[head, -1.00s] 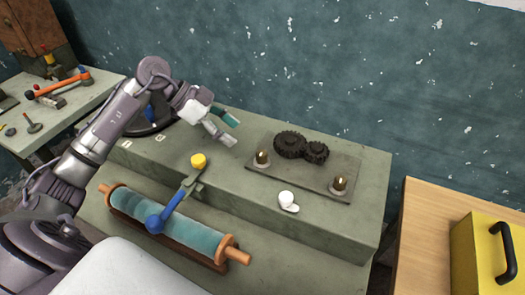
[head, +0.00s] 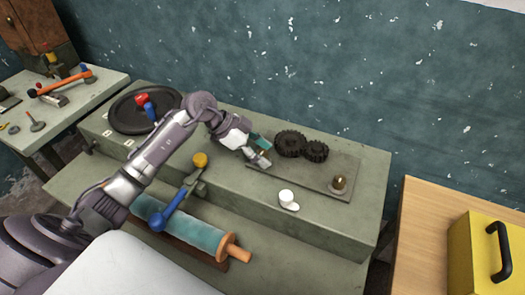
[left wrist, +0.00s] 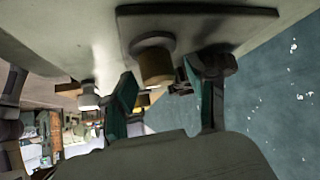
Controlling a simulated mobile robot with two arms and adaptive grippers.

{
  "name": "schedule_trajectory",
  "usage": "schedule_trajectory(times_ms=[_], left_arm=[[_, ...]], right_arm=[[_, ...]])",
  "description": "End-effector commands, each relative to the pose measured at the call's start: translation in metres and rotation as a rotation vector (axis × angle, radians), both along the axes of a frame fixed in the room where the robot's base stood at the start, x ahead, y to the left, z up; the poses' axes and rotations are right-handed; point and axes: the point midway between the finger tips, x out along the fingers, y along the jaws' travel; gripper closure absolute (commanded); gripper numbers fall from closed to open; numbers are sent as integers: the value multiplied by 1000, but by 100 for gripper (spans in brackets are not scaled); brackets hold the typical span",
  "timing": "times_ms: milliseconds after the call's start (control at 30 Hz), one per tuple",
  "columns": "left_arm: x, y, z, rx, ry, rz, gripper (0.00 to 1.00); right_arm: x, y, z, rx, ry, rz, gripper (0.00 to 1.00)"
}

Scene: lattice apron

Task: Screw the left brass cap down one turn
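The left brass cap (head: 264,153) stands at the left end of a flat grey plate (head: 325,178) on the bench, mostly hidden by my left gripper in the head view. My left gripper (head: 259,152) reaches down to it from the left. In the left wrist view, the brass cap (left wrist: 157,68) sits between the two teal-padded fingers (left wrist: 163,82), with a gap visible on the right finger's side. The fingers are apart; contact is not clear. The right brass cap (head: 338,184) stands at the plate's right end. My right gripper is not in view.
Two dark gears (head: 291,143) stand on the plate close to the left cap. A white knob (head: 287,197) and a yellow-knobbed lever (head: 200,160) are nearer. A teal roller (head: 195,233) lies in front. A yellow case (head: 480,255) stands far right.

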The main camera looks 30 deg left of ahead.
Motion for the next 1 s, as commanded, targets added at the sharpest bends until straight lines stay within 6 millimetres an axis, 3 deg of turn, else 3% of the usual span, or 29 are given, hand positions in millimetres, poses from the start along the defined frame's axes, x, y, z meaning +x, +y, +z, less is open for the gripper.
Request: schedule_trajectory(times_ms=[33, 333, 667, 1000], left_arm=[[0, 0, 0, 0, 0, 0, 52], [0, 0, 0, 0, 0, 0, 100], [1, 1, 2, 1, -1, -45, 100], [2, 2, 3, 1, -1, -277, 100]], right_arm=[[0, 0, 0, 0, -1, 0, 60], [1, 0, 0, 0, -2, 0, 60], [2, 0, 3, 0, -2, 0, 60], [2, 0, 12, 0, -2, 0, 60]])
